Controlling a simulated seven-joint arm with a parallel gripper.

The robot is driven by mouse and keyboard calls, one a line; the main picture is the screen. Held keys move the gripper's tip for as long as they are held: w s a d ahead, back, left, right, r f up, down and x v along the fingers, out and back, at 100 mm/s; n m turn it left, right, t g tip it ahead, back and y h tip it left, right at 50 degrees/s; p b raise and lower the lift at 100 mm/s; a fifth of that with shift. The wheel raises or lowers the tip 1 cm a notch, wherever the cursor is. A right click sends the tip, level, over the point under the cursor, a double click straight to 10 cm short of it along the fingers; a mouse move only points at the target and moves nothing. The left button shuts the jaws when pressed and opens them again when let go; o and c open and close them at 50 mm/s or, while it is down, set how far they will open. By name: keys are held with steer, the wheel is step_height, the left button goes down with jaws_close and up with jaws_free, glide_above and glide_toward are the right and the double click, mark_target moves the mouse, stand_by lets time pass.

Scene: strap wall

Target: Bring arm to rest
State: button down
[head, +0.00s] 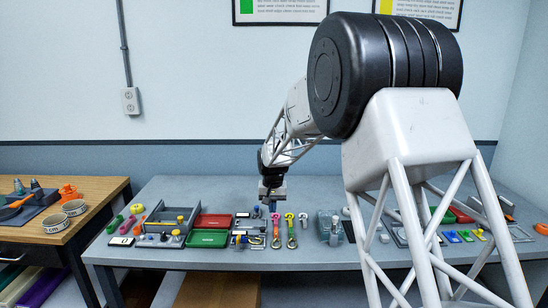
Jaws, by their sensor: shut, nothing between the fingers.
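My gripper (272,203) hangs at the end of my white lattice arm, pointing down near the middle of the grey table (190,257). It is shut and empty. It appears above or in front of the tools laid out there; its exact height over them is hard to tell. My arm's large black joint and white frame hide part of the table on the right.
A red tray (214,220) and a green tray (207,239) lie left of my gripper, beside a grey compartment box (168,222). A grey device (330,229) stands to the right. A wooden bench (90,216) with tape rolls is at far left. The air above the left table is clear.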

steer(key=s+d+r, duration=0.4)
steer(key=s+r, duration=0.1)
steer(key=s, duration=0.4)
steer(key=s+d+r+t, duration=0.1)
steer(key=s+d+r, duration=0.4)
steer(key=s, duration=0.4)
steer(key=s+d+r, duration=0.4)
steer(key=s+r, duration=0.1)
steer(key=s, duration=0.4)
steer(key=s+d+f, duration=0.1)
steer(key=s+d, duration=0.2)
steer(key=s, duration=1.1)
steer(key=s+d+f+t, duration=0.1)
steer(key=s+d, duration=0.2)
steer(key=s, duration=1.1)
steer(key=shift+s+f, duration=0.15)
steer(key=shift+f, duration=0.15)
steer(key=c, duration=1.8)
jaws_free()
steer(key=shift+d, duration=0.1)
